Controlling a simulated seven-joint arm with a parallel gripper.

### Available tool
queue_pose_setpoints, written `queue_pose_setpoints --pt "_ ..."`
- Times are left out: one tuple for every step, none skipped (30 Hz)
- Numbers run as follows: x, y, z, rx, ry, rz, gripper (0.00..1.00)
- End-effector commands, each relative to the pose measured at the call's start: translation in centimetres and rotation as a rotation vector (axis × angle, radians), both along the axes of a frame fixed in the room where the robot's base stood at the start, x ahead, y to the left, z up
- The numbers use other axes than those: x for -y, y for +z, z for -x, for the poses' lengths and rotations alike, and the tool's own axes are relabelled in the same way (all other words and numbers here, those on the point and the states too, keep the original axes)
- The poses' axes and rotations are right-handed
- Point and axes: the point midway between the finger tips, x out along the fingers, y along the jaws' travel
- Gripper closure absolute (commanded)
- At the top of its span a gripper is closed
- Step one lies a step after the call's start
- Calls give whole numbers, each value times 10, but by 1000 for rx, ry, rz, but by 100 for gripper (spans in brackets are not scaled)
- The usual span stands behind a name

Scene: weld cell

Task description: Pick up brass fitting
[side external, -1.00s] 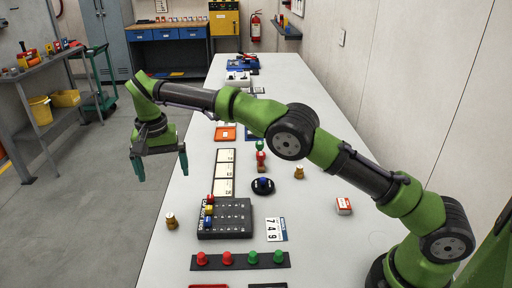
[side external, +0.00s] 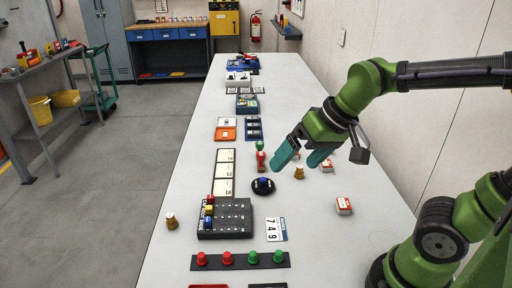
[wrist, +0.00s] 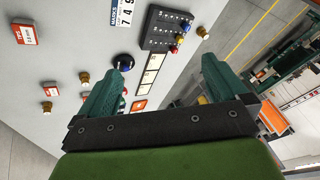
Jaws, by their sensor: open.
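One brass fitting (side external: 299,172) stands on the white bench just below my gripper in the side view. Another brass fitting (side external: 171,221) stands at the bench's left edge, beside the black pegboard. In the wrist view, brass fittings show at the left (wrist: 84,77), (wrist: 46,107), and one stands by the pegboard at the top (wrist: 203,32). My gripper (side external: 297,160) is open with teal fingers apart, pointing down and left above the bench. The fingers also show in the wrist view (wrist: 163,85), with no fitting between them.
A black disc with a blue knob (side external: 263,186) and the pegboard (side external: 224,219) lie left of my gripper. Red-and-white boxes (side external: 344,206), (side external: 327,166) stand to the right. A red-and-green piece (side external: 260,158) stands close to the left finger.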

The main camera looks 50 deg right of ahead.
Motion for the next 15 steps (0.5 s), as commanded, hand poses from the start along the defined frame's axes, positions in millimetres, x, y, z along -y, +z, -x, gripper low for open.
queue_pose_setpoints --pt "4 -2 15 31 -14 -2 0" --pt "6 -3 21 43 -21 -4 0" --pt "7 -4 29 57 -30 -6 0" --pt "8 -4 33 67 -36 -7 0" --pt "10 -3 36 79 -42 -8 0" --pt "11 0 39 94 -48 -7 0" --pt "12 3 39 109 -52 -8 2" --pt "13 6 39 121 -56 -7 6" --pt "14 9 40 133 -60 -8 12" --pt "15 10 40 137 -62 -7 17" --pt "15 11 40 140 -65 -7 21" --pt "16 11 40 140 -68 -7 28" --pt "16 11 40 138 -68 -7 32" --pt "16 11 40 137 -68 -7 37" --pt "16 11 40 137 -68 -7 38"
